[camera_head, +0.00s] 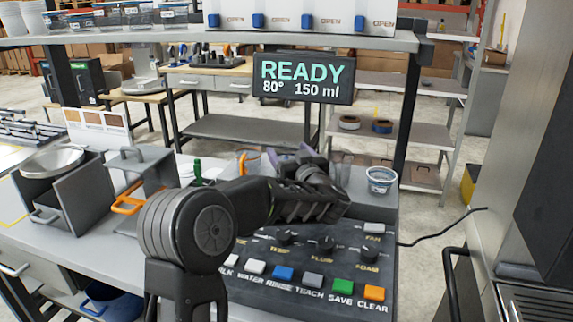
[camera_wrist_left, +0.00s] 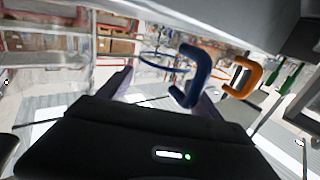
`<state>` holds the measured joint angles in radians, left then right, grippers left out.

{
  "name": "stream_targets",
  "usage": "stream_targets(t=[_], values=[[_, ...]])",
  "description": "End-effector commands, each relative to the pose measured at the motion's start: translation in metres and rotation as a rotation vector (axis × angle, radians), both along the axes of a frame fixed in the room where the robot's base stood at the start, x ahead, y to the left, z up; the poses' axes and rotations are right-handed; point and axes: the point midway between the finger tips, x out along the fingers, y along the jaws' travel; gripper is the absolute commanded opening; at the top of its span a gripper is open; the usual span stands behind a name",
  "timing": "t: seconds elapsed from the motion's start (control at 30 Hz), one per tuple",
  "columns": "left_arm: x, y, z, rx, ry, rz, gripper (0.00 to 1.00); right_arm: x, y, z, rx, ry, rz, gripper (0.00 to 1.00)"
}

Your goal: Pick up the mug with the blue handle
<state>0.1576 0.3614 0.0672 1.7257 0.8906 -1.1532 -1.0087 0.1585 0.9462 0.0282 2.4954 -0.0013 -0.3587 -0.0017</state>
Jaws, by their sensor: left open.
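The mug's body is see-through and hard to make out. In the head view I cannot pick out the blue handle; my left gripper covers that area. My left gripper (camera_head: 292,156) reaches over the panel from the left, fingers pointing away. It is open, and nothing is visibly held. Another mug's orange handle (camera_wrist_left: 242,77) stands right of the blue one and also shows in the head view (camera_head: 243,163). My right gripper is not in view.
A dark button panel (camera_head: 300,272) lies below my arm, with a READY display (camera_head: 303,79) above. A shelf (camera_head: 200,33) crosses overhead. A green bottle (camera_head: 197,170) and grey boxes (camera_head: 75,195) stand left. A small tub (camera_head: 381,180) stands right of the gripper.

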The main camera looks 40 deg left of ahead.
Motion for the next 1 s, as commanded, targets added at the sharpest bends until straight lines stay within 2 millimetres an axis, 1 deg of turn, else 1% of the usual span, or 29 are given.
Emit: stream_targets(t=[0.1, 0.67, 1.0], values=[[0.003, 0.005, 0.0, 0.001, 0.001, 0.0, 0.74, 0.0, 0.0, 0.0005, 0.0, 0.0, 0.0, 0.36], [0.0028, 0.0044, -0.0001, 0.0, 0.0, 0.0, 0.74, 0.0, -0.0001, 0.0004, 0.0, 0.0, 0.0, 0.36], [0.0028, 0.0044, -0.0001, 0.0, 0.0, 0.0, 0.47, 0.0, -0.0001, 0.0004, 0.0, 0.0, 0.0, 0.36]])
